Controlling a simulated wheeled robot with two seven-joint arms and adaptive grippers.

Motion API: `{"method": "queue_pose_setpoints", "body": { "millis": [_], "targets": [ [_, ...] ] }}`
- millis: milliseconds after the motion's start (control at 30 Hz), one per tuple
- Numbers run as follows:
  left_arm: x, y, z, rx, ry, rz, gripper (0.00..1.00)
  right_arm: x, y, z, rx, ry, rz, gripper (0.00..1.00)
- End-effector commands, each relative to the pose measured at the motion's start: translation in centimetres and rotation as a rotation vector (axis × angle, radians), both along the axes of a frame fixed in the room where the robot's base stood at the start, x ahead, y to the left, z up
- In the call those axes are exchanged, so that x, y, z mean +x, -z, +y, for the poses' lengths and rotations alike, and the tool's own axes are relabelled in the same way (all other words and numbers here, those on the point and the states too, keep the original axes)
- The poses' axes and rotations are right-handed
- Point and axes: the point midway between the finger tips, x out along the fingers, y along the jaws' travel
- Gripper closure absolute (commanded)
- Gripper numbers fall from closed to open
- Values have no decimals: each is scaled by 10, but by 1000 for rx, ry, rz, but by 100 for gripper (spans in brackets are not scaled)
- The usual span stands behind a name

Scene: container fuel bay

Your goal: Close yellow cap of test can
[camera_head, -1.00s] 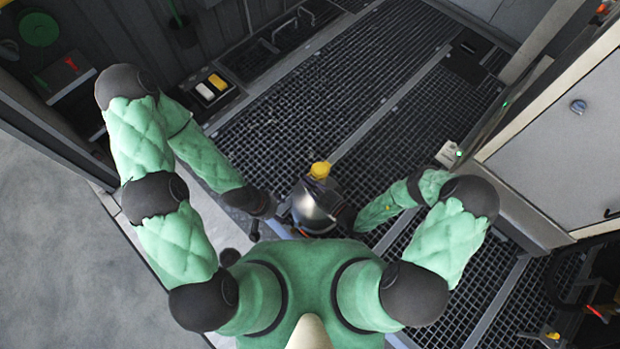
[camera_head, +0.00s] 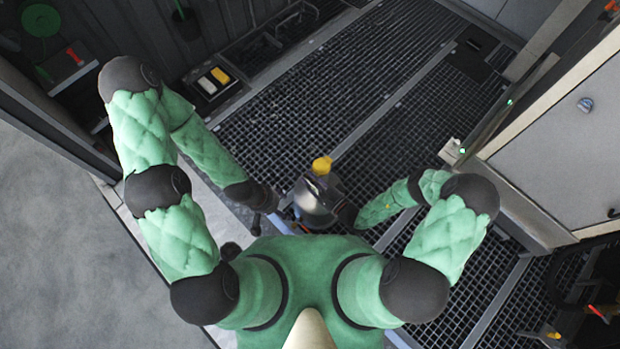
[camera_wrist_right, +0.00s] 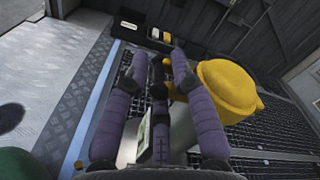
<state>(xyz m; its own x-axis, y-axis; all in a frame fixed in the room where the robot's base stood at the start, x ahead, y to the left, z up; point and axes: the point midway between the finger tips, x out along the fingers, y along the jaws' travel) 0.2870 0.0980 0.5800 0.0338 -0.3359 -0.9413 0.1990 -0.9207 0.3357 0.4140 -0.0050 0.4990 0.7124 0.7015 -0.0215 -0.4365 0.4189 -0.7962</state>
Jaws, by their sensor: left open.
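The test can (camera_head: 318,200) is a shiny grey metal can in front of my body in the head view. Its yellow cap (camera_head: 322,166) shows at the can's far upper side; whether it is shut is too small to tell. In the right wrist view the yellow cap (camera_wrist_right: 228,92) is large, just right of the right-hand finger. My right gripper (camera_wrist_right: 160,62) has its purple fingers spread, with no clear hold on anything. In the head view my right gripper (camera_head: 345,213) is close to the can's right side. My left gripper (camera_head: 280,212) is open, dark and hard to make out, at the can's left.
Dark floor grating (camera_head: 300,115) spreads beyond the can. A tray with a yellow and a white block (camera_head: 213,80) lies at upper left. A pale cabinet (camera_head: 560,140) stands at right. A red-handled item (camera_head: 75,57) is at far upper left.

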Motion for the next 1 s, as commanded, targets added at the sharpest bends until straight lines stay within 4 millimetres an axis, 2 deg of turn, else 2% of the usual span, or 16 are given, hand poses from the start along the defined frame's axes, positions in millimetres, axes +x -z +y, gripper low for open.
{"method": "queue_pose_setpoints", "body": {
  "millis": [467,1000],
  "targets": [
    [0,2,0,0,0,0,29,-5,-1,-6,1,0,-4,67],
    [0,2,0,0,0,0,29,-59,-3,-60,1,5,-1,67]
  ]
}}
